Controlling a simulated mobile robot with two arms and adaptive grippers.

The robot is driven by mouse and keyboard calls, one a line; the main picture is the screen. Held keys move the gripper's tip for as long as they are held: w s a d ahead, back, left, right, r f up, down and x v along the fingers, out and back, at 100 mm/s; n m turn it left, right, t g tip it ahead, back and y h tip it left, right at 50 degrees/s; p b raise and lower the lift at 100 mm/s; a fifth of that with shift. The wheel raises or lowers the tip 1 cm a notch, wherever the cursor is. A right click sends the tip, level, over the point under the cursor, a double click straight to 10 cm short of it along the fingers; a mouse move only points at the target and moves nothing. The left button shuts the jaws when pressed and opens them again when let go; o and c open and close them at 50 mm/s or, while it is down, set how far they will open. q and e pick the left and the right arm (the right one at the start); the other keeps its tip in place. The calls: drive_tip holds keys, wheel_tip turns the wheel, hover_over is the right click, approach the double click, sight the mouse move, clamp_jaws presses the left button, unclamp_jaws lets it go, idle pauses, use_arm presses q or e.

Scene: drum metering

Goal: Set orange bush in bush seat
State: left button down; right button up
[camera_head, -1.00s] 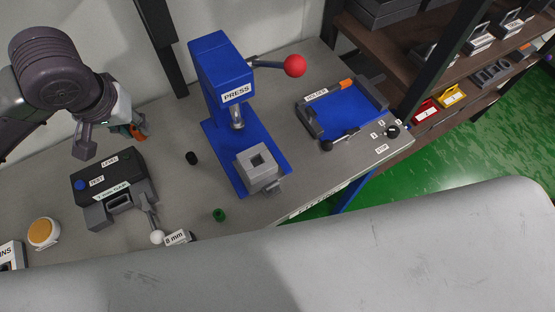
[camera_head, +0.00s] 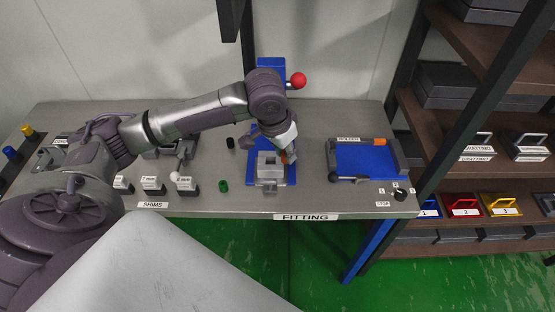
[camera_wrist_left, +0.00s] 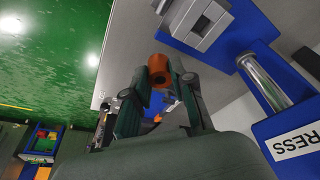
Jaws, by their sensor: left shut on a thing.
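The orange bush (camera_wrist_left: 158,70), a short cylinder with a hole through it, is gripped between the fingertips of my left gripper (camera_wrist_left: 158,80) in the left wrist view. In the head view a bit of orange bush (camera_head: 284,158) shows beside my left gripper (camera_head: 288,156). The bush seat, a grey block with a square opening (camera_head: 269,171), stands on the blue press base. In the wrist view the grey block (camera_wrist_left: 196,24) is to the upper right of the bush, apart from it. My right gripper is not in view.
The blue press with its red-knobbed lever (camera_head: 298,80) stands behind the seat, partly hidden by my left arm. A green bush (camera_head: 223,185) and a black bush (camera_head: 230,142) stand left of it. A blue holder tray (camera_head: 362,160) lies to the right.

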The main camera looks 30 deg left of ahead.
use_arm(q)
drive_tip(key=w+a+f, duration=0.1)
drive_tip(key=a, duration=0.1)
drive_tip(key=w+a+f+p, duration=0.1)
drive_tip(key=a, duration=0.1)
drive_tip(key=w+a+f, duration=0.1)
drive_tip(key=a+f, duration=0.1)
drive_tip(key=shift+a, duration=0.15)
drive_tip(key=shift+w+a+f+p, duration=0.3)
drive_tip(key=shift+a+f, duration=0.05)
drive_tip(key=shift+f, duration=0.1)
wheel_tip(320, 180, down, 4)
drive_tip(key=shift+r+p, duration=0.1)
drive_tip(key=shift+p, duration=0.45)
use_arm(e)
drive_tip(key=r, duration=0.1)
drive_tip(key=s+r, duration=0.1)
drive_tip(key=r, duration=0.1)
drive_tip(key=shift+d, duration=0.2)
